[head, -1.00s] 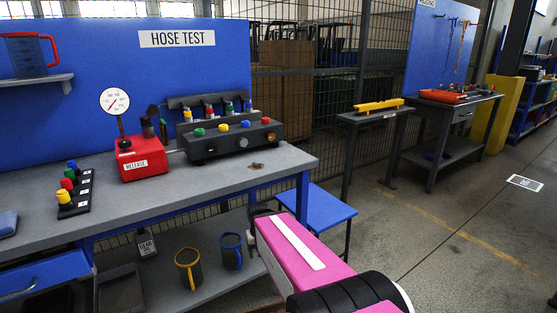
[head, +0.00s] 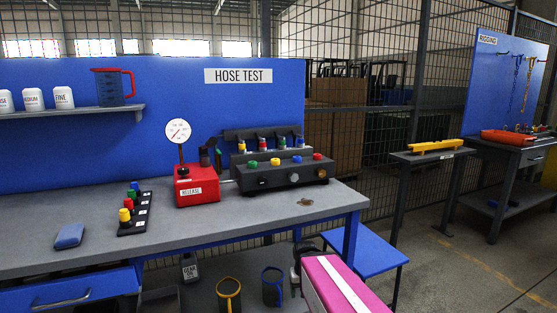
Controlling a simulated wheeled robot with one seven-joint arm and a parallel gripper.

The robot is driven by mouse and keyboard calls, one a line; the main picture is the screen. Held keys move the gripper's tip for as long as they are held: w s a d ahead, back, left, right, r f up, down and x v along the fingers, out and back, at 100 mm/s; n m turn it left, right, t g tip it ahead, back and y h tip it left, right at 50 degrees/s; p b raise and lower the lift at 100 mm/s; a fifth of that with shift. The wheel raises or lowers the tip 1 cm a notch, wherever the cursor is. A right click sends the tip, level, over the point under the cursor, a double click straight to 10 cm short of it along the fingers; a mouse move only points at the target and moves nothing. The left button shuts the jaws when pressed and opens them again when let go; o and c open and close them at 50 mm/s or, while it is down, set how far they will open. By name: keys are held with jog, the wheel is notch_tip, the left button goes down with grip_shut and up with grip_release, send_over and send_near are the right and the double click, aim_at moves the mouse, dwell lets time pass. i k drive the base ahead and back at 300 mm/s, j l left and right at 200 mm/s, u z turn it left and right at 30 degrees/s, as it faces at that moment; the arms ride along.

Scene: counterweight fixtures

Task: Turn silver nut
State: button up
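I cannot make out a silver nut for certain in the head view. A small brownish metal piece (head: 305,202) lies on the hose test bench (head: 240,216), near its right end. Behind it stands a dark manifold block (head: 280,175) with coloured caps on top and small round fittings on its front, too small to identify. My pink arm (head: 335,285) rises from the bottom edge, in front of the bench's right end. Its far end is dark, and no gripper fingers can be seen.
A red release box (head: 196,186) with a gauge (head: 179,131) stands left of the manifold. A black strip of coloured caps (head: 134,212) and a blue pad (head: 69,236) lie further left. A blue stool (head: 370,254) stands right of the bench. Floor shows at lower right.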

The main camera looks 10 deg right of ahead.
aim_at(294, 176)
jog(key=k+z, duration=0.1)
jog(key=k, duration=0.85)
